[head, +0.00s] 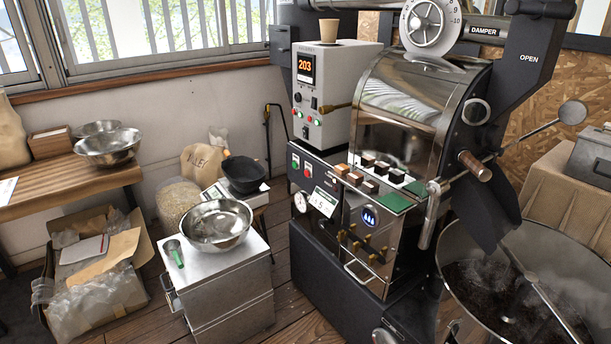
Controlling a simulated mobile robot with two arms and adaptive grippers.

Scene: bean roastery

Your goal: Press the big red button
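The roaster (400,100) stands right of the middle in the head view. On its dark lower left panel, a red button (308,170) sits just right of a green button (295,161). Several smaller red and green buttons or lamps show on the grey control box (335,75) above, under a display reading 203. Which red button counts as the big one is hard to tell; the one on the dark panel looks larger. Neither of my grippers is in view.
A white-topped cabinet (245,262) with a steel bowl (216,226) and a green-handled scoop (176,256) stands left of the roaster. A round cooling tray (590,255) is at the lower right. A lever (340,107) sticks out near the control box. Some wooden floor (300,325) is clear.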

